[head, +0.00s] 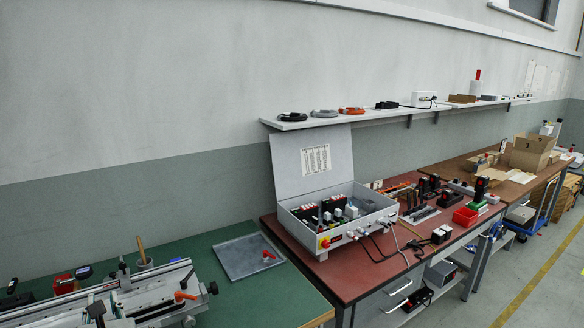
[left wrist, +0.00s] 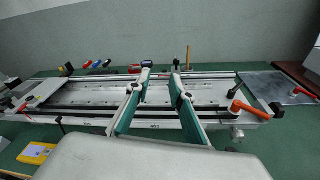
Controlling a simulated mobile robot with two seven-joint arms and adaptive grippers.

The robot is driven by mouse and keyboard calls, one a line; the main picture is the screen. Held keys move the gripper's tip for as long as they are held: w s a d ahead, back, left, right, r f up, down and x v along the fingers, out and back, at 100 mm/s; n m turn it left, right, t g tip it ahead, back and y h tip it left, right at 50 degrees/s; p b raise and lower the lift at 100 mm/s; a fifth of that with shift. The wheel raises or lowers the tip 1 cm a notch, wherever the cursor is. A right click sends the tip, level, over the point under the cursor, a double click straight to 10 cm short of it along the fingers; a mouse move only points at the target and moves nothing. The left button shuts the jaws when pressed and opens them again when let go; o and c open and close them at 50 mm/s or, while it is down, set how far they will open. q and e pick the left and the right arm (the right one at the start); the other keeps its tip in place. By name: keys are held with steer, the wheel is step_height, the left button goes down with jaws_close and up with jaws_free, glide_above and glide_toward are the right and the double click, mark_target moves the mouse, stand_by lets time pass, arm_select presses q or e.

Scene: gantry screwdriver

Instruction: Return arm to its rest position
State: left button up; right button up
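My left gripper (left wrist: 160,76) shows in the left wrist view with its two teal-lined fingers spread apart and nothing between them. Beyond and below the fingers lies a long metal fixture (left wrist: 85,93) with rails, on a green bench (left wrist: 215,160). An orange clamp handle (left wrist: 250,109) sits at the fixture's right end. In the head view the fixture (head: 155,300) fills the lower left corner and is partly cut off. The distance between my fingers and the fixture is hard to tell. My right gripper is in neither view.
An open grey control case (head: 313,160) stands on the red bench (head: 345,280). A yellow device (left wrist: 36,152) lies at lower left. A shelf (head: 375,115) runs along the wall.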

arm_select(q)
steer(key=s+d+r+m+t+h, duration=0.15)
steer(key=d+r+m+t, duration=0.4)
steer(key=m, duration=0.85)
steer(key=s+d+f+m+t+h, duration=0.2)
steer(key=s+d+f+m+h, duration=0.1)
steer(key=d+f+m+h, duration=1.05)
steer(key=s+f+m+g, duration=0.3)
steer(key=s+f+m, duration=0.1)
steer(key=f, duration=0.3)
steer(key=s+d+f+m+g+y, duration=0.1)
steer(key=s+f+m+g, duration=0.2)
steer(key=s+f+m, duration=0.2)
steer(key=s+d+f+m+g+y, duration=0.1)
steer(key=s+f+m+g, duration=0.2)
steer(key=f+m, duration=0.5)
step_height(320, 180, down, 2)
steer(key=shift+s+f+g, duration=0.2)
steer(key=shift+s+g, duration=0.15)
steer(key=shift+s, duration=0.55)
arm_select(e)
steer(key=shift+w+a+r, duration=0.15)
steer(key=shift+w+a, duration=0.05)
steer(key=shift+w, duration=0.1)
